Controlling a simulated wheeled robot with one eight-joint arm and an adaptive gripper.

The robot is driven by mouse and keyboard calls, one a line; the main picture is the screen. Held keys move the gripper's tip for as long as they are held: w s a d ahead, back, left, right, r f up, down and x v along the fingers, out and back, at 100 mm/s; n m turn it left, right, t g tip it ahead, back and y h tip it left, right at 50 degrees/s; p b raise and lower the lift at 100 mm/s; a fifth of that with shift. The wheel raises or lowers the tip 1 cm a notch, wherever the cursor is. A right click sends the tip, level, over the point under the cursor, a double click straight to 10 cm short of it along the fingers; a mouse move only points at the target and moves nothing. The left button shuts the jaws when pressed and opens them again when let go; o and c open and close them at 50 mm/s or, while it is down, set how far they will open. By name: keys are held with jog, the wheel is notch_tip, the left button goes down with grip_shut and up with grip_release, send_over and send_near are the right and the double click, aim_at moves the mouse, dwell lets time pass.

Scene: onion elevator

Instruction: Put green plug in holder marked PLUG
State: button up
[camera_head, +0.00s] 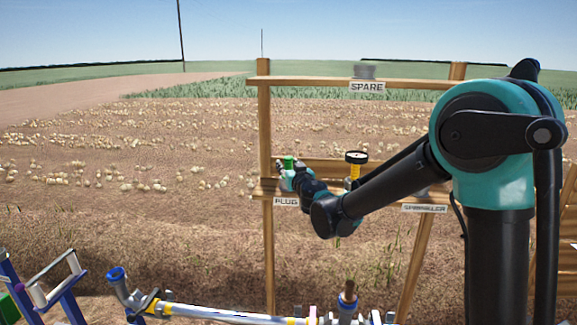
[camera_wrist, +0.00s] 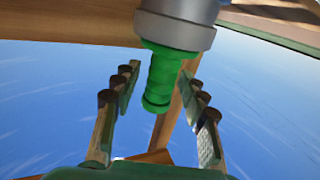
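The green plug (camera_wrist: 165,80) shows in the wrist view with one end in or against a grey cylindrical holder (camera_wrist: 178,32). My gripper (camera_wrist: 160,105) is open, with a finger on each side of the plug and gaps between them. In the head view something green (camera_head: 289,162), likely the plug, shows at the left end of the shelf, just above the sign marked PLUG (camera_head: 286,202). My gripper (camera_head: 292,180) is beside it there and hides most of the holder.
A wooden frame (camera_head: 265,130) carries an upper shelf with a grey holder (camera_head: 364,72) above the SPARE sign (camera_head: 367,87). A gauge (camera_head: 356,158) stands on the lower shelf right of my gripper, near my arm. A pipe (camera_head: 220,313) runs along the front.

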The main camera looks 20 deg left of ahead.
jog(key=shift+r, duration=0.1)
jog(key=shift+r, duration=0.35)
jog(key=v, duration=1.2)
jog(key=w+d+f+m+h, duration=0.1)
jog(key=w+d+m+h, duration=0.15)
jog(key=d, duration=0.35)
jog(key=w+d+f+m+t+h, duration=0.1)
jog(key=d+f+h, duration=0.15)
jog(key=d, duration=0.45)
jog(key=w+d+f+m+h, duration=0.1)
jog(key=w+d+h, duration=0.15)
jog(key=d, duration=0.35)
jog(key=s+d+f+m+g+h, duration=0.1)
jog(key=s+d+f+h, duration=0.15)
jog(key=d, duration=0.45)
jog(key=s+d+f+m+g+h, duration=0.15)
jog(key=d+f, duration=0.25)
jog(key=d, duration=0.4)
jog(key=s+d+f+m+g+h, duration=0.1)
jog(key=s+d+f+g, duration=0.5)
jog(key=s+d+f, duration=0.45)
jog(key=s+f+g+y, duration=0.2)
jog(key=s+f, duration=0.3)
jog(key=s, duration=0.5)
jog(key=shift+n+g, duration=0.4)
jog(key=shift+g, duration=0.05)
